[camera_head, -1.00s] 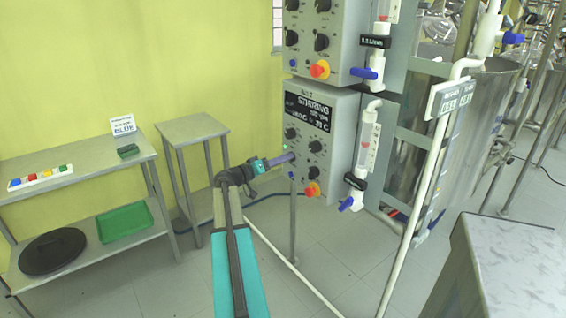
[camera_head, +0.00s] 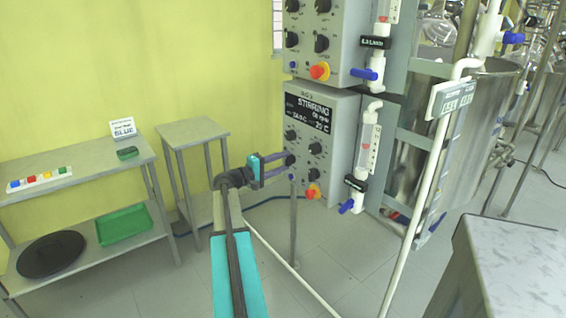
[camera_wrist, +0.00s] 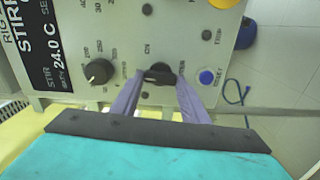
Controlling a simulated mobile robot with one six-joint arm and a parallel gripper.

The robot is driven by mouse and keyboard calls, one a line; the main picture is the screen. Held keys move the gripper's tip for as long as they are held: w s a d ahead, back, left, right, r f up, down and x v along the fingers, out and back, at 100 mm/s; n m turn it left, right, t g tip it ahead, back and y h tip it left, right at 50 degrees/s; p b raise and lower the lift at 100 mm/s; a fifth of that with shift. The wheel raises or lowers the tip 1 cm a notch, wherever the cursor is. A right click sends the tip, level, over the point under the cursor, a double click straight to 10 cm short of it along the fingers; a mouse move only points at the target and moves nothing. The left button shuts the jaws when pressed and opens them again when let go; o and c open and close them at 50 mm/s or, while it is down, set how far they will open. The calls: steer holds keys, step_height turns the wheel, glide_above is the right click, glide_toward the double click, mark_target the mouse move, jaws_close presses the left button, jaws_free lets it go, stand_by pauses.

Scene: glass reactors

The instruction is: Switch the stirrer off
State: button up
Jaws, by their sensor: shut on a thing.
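The stirring control box (camera_head: 322,133) is the lower grey panel, with a dark display (camera_head: 309,113) headed STIRRING; its rpm figure looks like 00, though it is small. My gripper (camera_head: 289,167) reaches the panel's lower left. In the wrist view, my gripper's two purple fingers (camera_wrist: 160,78) are shut on a black switch knob (camera_wrist: 159,75), one on each side. An ON label (camera_wrist: 147,48) sits beside the knob. Its exact pointing is hard to tell because the fingers partly cover its surroundings.
A speed knob (camera_wrist: 99,72) and a blue button (camera_wrist: 206,77) flank the switch. A similar box (camera_head: 340,40) sits above. A flowmeter (camera_head: 368,150) stands at right, a small table (camera_head: 192,131) at left.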

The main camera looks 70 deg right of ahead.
steer(key=shift+a+f+n, duration=0.1)
steer(key=shift+f+n, duration=0.05)
steer(key=shift+n, duration=0.35)
steer(key=o, duration=1.1)
steer(key=shift+c, duration=0.2)
steer(key=b+v, duration=0.1)
steer(key=v, duration=1.2)
steer(key=shift+w+a, duration=0.2)
steer(key=shift+a, duration=0.15)
